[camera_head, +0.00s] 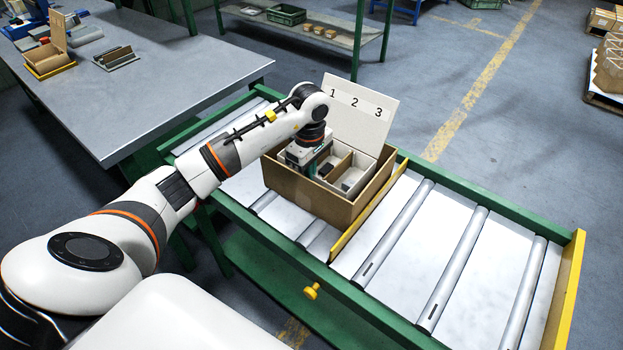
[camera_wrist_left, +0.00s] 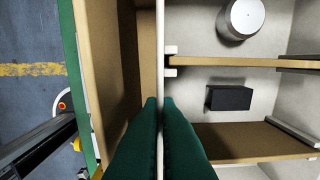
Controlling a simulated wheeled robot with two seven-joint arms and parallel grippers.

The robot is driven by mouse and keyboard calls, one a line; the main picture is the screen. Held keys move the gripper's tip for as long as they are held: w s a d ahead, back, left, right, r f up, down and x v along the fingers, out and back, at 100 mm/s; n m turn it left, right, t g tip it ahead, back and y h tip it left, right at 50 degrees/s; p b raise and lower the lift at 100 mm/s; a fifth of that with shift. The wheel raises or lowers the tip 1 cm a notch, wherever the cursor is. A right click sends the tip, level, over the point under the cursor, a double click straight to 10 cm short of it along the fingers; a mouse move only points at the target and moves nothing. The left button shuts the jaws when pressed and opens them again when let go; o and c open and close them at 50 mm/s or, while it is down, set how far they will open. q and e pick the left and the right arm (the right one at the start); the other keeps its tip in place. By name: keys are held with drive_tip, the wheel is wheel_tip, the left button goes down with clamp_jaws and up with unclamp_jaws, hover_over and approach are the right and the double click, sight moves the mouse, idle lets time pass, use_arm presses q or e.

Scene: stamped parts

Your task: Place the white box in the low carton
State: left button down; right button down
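The white box (camera_head: 361,115) has a tall back panel marked 1, 2, 3 and brown dividers. It sits inside the walls of the low brown carton (camera_head: 310,200) on the roller conveyor; whether it rests on the carton floor is hidden. My left gripper (camera_head: 307,160) reaches down at the box's left side. In the left wrist view its green fingers (camera_wrist_left: 160,105) pinch the thin white box wall (camera_wrist_left: 160,45), beside the carton wall (camera_wrist_left: 112,70). A black block (camera_wrist_left: 229,98) and a white cylinder (camera_wrist_left: 242,17) lie in separate compartments. My right gripper is out of view.
A yellow bar (camera_head: 368,217) crosses the conveyor just right of the carton. Bare rollers (camera_head: 455,265) extend to a yellow end stop (camera_head: 558,300). A grey table (camera_head: 150,75) with small trays stands at left. A shelf (camera_head: 300,30) stands behind.

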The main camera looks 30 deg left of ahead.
use_arm(q)
wheel_tip(320, 180, down, 4)
drive_tip(key=shift+w+r+p, duration=0.1)
drive_tip(key=shift+r+p, duration=0.1)
drive_tip(key=shift+p, duration=0.1)
drive_tip(key=shift+f, duration=0.1)
drive_tip(key=c, duration=1.9)
unclamp_jaws()
drive_tip(key=shift+c, duration=0.2)
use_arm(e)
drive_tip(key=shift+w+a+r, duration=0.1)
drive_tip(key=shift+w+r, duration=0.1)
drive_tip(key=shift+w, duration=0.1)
